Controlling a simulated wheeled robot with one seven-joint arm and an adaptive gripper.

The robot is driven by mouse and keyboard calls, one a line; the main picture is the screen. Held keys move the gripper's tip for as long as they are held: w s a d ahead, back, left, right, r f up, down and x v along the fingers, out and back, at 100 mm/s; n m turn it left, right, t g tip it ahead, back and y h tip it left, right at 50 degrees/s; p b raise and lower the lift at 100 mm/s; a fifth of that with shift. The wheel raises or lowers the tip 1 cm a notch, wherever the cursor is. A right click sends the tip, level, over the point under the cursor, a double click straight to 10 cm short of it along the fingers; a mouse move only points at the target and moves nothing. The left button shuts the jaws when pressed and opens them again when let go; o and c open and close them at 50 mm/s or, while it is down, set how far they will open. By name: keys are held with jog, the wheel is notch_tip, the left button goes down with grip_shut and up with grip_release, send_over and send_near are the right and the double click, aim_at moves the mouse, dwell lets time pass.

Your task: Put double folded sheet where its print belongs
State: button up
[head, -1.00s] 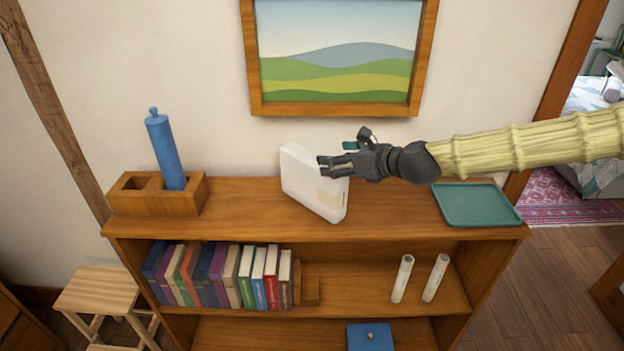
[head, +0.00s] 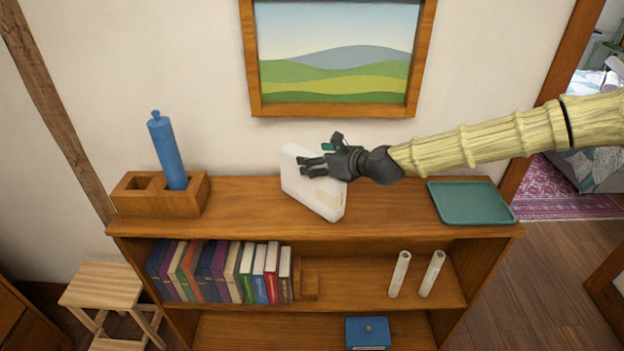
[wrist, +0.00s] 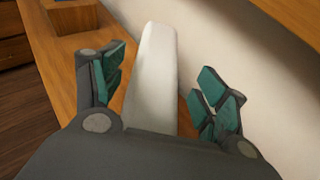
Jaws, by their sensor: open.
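The white folded sheet (head: 312,197) stands on edge on top of the wooden shelf unit, set at an angle, with a pale tan patch low on its front face. In the wrist view the sheet (wrist: 153,70) rises between the two fingers, with a gap to the finger on each side. My gripper (head: 315,165) is open around the upper right part of the sheet; in the wrist view my gripper (wrist: 160,90) has its green pads apart. Any print on the sheet is too small to read.
A wooden holder (head: 150,200) with a blue cylinder (head: 167,153) stands left, and a green tray (head: 470,203) lies right on the shelf top. Below are several books (head: 215,272), two white rolls (head: 399,274) and a blue box (head: 367,334). A framed landscape (head: 335,60) hangs behind.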

jog(key=shift+c, duration=0.4)
grip_shut()
jog(key=shift+r, duration=0.15)
